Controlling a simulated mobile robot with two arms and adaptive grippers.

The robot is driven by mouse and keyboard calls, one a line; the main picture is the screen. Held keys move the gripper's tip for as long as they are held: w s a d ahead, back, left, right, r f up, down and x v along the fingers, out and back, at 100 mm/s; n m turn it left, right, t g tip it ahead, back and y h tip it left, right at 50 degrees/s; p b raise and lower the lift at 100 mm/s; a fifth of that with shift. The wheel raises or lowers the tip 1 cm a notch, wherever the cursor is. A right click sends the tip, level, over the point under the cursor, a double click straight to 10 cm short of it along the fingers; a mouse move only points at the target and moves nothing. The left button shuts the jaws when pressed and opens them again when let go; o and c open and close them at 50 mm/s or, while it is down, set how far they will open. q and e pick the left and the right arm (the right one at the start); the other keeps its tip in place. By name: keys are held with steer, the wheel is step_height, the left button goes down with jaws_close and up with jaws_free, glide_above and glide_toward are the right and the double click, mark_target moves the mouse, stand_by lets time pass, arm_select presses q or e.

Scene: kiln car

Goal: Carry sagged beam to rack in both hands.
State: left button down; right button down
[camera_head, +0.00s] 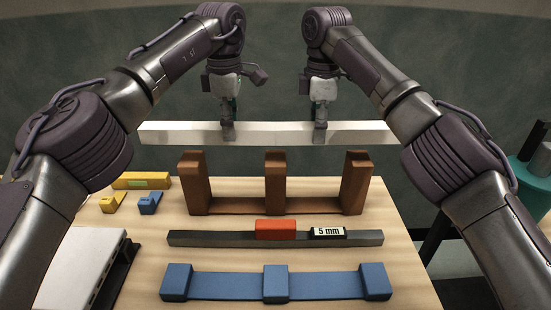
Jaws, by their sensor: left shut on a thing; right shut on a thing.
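A long white beam (268,132) hangs level in the air beyond and above the brown rack. My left gripper (229,132) is shut on the beam left of its middle. My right gripper (320,132) is shut on it right of its middle. Both grippers point down and the beam's two ends stick out past them. The brown rack (275,183) has three uprights on a low base and stands empty on the table. A blue rack (276,284) with three low blocks lies at the front, also empty. Any sag in the beam is too slight to tell.
A dark grey bar (208,238) lies between the racks, with a red block (275,229) and a "5 mm" block (328,232) on it. Yellow and blue small blocks (150,203), a yellow level (141,180) and a white device (80,268) are at left.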

mark_target(232, 143)
steer(key=shift+f, duration=0.1)
